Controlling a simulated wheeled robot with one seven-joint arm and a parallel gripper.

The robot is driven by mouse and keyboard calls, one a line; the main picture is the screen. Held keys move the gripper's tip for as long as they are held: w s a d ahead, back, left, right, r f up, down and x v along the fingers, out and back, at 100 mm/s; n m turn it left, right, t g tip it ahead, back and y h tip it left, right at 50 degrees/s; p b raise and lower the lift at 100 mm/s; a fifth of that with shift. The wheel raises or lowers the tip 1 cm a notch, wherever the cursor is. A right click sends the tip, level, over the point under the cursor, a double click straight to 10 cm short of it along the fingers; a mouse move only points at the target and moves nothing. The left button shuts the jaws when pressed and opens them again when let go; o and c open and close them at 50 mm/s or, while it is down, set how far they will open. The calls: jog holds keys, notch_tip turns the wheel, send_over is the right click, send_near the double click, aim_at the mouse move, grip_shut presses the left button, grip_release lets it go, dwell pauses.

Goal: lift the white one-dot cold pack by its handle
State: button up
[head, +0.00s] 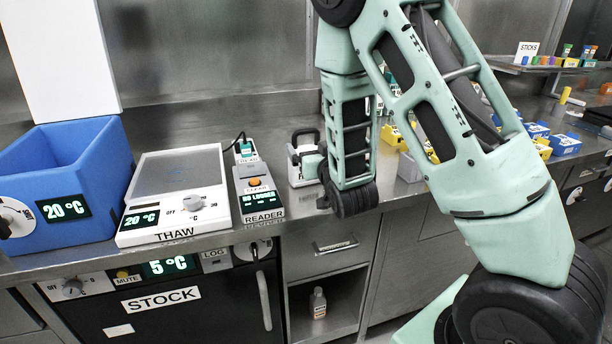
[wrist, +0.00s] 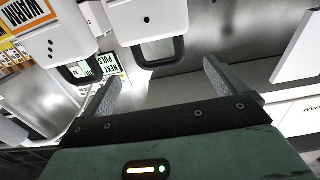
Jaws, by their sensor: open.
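The white one-dot cold pack (wrist: 140,18) shows at the top middle of the wrist view, with a single dark dot and a dark loop handle (wrist: 160,64). My gripper (wrist: 160,84) is open and empty. Its fingers stand apart on either side of the handle in the picture, and I see no contact.
A reader (head: 258,190), a thaw plate (head: 175,175) and a blue bin (head: 75,180) stand left on the counter. In the wrist view an orange WARM label (wrist: 24,10) and a NEXT PULL card (wrist: 108,66) are near the packs. Yellow and blue racks (head: 565,143) stand right.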

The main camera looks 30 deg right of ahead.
aim_at(304, 133)
jog(key=shift+w+d+f+b, duration=0.15)
jog(key=shift+f+b, duration=0.1)
jog(key=shift+b, duration=0.8)
jog(key=shift+r+p+x, duration=0.15)
jog(key=shift+p+x, duration=0.15)
jog(key=shift+x, duration=1.9)
jog(key=shift+r+p+x, duration=0.1)
jog(key=shift+p+x, duration=0.15)
jog(key=shift+x, duration=1.95)
jog(key=c, duration=1.7)
